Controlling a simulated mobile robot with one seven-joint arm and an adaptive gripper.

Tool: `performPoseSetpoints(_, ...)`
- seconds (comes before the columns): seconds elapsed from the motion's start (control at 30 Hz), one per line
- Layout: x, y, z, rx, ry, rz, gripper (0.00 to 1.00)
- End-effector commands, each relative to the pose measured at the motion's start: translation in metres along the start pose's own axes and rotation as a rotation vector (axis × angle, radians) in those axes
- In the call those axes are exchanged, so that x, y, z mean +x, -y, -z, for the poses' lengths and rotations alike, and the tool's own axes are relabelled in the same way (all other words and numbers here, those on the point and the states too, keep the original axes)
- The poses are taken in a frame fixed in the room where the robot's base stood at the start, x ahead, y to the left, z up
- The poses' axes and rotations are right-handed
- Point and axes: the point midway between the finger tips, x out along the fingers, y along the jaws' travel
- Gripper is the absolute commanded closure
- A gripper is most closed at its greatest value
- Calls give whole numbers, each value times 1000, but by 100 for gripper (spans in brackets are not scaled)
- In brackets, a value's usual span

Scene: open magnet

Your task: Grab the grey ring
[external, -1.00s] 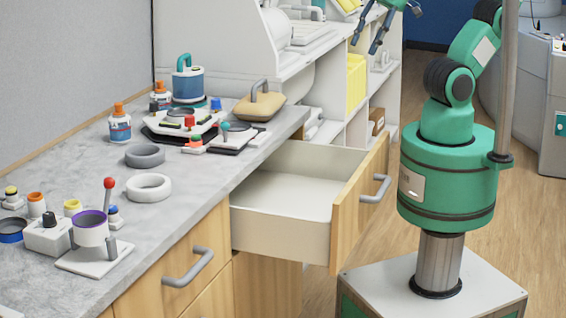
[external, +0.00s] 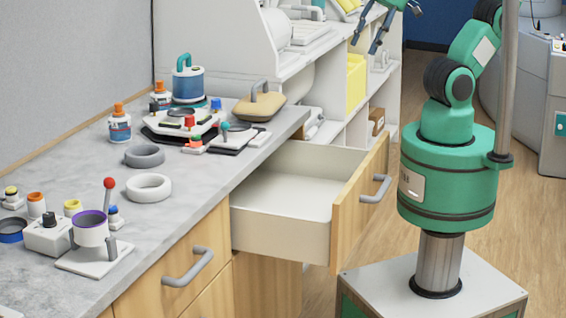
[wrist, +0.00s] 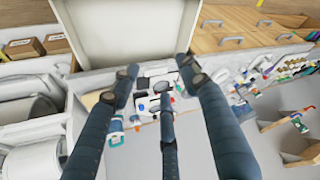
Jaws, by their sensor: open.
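The grey ring (external: 144,156) lies flat on the grey countertop (external: 195,206), just behind a white ring (external: 148,187). My gripper (external: 385,30) is high at the top of the external view, partly cut off by the frame edge. It is far to the right of the grey ring and apart from it. In the wrist view its dark blue fingers (wrist: 158,75) are spread with nothing between them. The counter items there are small and partly hidden by the fingers, so I cannot pick out the grey ring.
An open, empty drawer (external: 285,197) sticks out from the counter front. Glue bottles (external: 119,128), a blue jar (external: 188,82), a tan handled block (external: 259,104) and a stand with a purple-rimmed cup (external: 91,230) stand around the rings. The countertop right of the rings is clear.

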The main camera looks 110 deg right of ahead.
Motion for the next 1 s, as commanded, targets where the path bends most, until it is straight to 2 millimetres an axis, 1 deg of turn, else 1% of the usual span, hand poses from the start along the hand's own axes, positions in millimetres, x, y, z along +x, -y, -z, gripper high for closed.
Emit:
performPoseSetpoints(0.03,0,0,0,0,0,0,49)
performPoseSetpoints(0.17,0,0,0,0,0,0,23)
performPoseSetpoints(0.2,0,0,0,0,0,0,15)
performPoseSetpoints(0.27,0,0,0,0,0,0,3)
performPoseSetpoints(0.3,0,0,0,0,0,0,0)
performPoseSetpoints(0.57,0,0,0,0,0,0,0)
performPoseSetpoints(0.73,-2,0,7,-1,4,0,0)
performPoseSetpoints(0.87,-6,-1,22,-2,15,-2,0)
performPoseSetpoints(1.0,-11,-3,48,-5,32,-3,0)
